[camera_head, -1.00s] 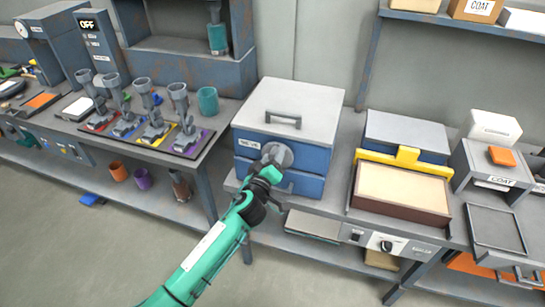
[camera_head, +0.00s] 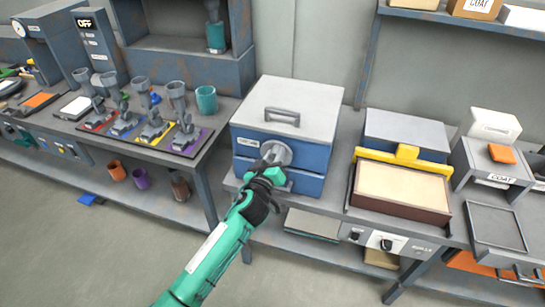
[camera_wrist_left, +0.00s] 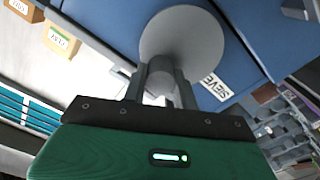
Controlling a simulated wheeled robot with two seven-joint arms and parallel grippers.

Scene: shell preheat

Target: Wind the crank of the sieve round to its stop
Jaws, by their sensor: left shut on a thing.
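The sieve (camera_head: 255,112) is a blue box with a grey lid and a handle on top, standing on the bench in the middle of the head view. Its crank is a round grey disc (camera_head: 277,151) on the front face. In the left wrist view the disc (camera_wrist_left: 183,32) shows close up, beside a white label reading SIEVE (camera_wrist_left: 215,86). My left gripper (camera_head: 269,165) is at the disc's front. In the wrist view its fingers (camera_wrist_left: 161,92) are shut on the crank's grey knob, which they partly hide. My right gripper is in neither view.
A tray with a yellow frame (camera_head: 407,155) stands right of the sieve. At the left, several grey funnel-topped devices stand on a coloured mat (camera_head: 180,153), with a teal cup (camera_head: 206,100) beside them.

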